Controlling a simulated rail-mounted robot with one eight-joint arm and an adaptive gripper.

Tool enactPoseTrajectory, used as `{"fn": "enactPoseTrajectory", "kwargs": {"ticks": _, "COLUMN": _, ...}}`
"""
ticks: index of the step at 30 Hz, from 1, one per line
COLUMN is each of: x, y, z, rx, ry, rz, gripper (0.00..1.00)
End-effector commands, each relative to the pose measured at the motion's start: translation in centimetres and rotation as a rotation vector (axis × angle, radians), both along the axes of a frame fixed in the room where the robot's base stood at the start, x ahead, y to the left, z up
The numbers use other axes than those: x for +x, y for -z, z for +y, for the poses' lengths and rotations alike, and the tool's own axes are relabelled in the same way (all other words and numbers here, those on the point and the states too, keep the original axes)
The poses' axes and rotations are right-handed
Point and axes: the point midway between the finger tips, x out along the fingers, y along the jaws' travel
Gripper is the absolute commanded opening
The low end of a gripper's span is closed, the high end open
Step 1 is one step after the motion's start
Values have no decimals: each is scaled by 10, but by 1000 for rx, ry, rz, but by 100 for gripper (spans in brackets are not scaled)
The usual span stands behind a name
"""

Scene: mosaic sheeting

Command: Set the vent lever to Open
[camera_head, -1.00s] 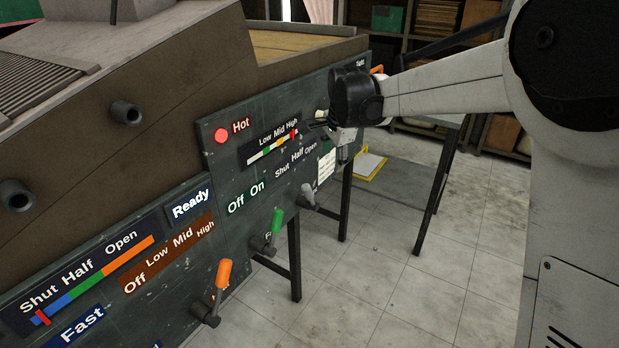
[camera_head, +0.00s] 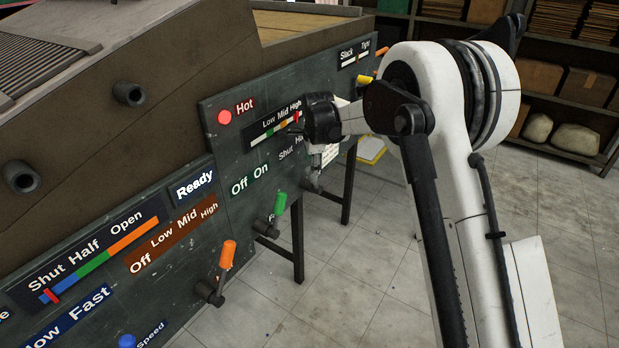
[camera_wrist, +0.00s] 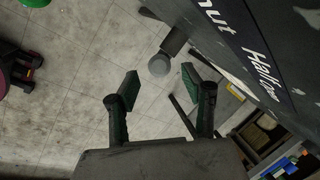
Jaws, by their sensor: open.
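The vent lever (camera_head: 311,181) is the grey lever under the Shut Half Open label on the dark green panel (camera_head: 180,285). My arm partly covers that label and the lever's surroundings in the head view. In the wrist view its round grey knob (camera_wrist: 158,65) lies just beyond and between my fingertips. My gripper (camera_wrist: 160,79) is open and empty, with one finger on each side of the knob's line. A Shut Half Open gauge (camera_head: 98,263) at the lower left has its red marker at the Shut end.
A green-handled lever (camera_head: 279,205) under Off On and an orange-handled lever (camera_head: 228,255) under Off Low Mid High stand out from the panel. A blue knob (camera_head: 127,341) is at the bottom. The tiled floor (camera_head: 330,285) in front is open.

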Motion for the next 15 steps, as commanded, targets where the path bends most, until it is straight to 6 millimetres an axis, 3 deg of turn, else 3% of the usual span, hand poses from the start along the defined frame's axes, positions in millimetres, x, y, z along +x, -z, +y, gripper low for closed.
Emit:
{"fn": "enactPoseTrajectory", "kwargs": {"ticks": 6, "x": 12, "y": 39, "z": 4, "rx": 0, "ry": 0, "rz": 0, "gripper": 44}}
{"fn": "enactPoseTrajectory", "kwargs": {"ticks": 15, "x": 20, "y": 68, "z": 7, "rx": 0, "ry": -1, "rz": 0, "gripper": 44}}
